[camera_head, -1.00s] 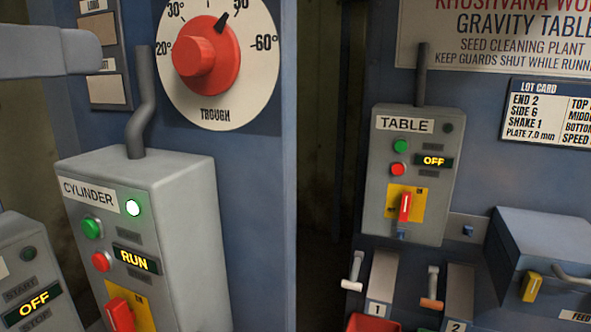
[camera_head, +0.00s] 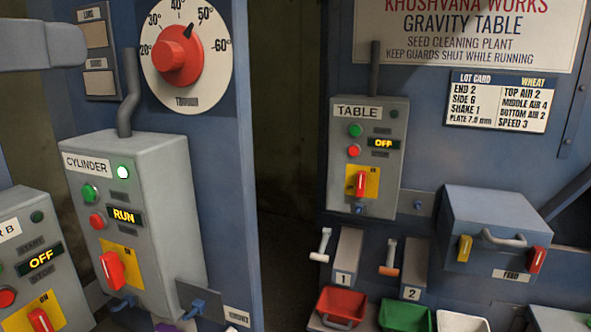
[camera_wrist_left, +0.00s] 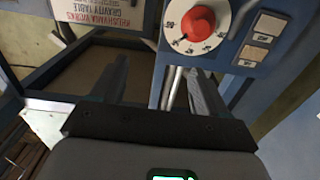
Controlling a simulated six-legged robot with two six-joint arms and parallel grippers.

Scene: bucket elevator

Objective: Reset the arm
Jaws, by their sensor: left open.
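My left gripper (camera_wrist_left: 157,90) is open and empty in the left wrist view, its two dark fingers spread apart. Beyond them is a red trough dial knob (camera_wrist_left: 198,24) on a white scale; the fingers look clear of it. A grey part of my left arm enters at the upper left of the head view, where the fingertips cannot be made out. The same red knob (camera_head: 178,55) shows there, its pointer near 45. The right gripper is not in view.
The cylinder box (camera_head: 160,235) reads RUN with its green lamp lit. The table box (camera_head: 366,155) reads OFF, as does another box (camera_head: 30,250) at left. A feed box (camera_head: 500,225) and coloured bins (camera_head: 341,304) stand at right. A dark gap (camera_head: 285,130) separates the panels.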

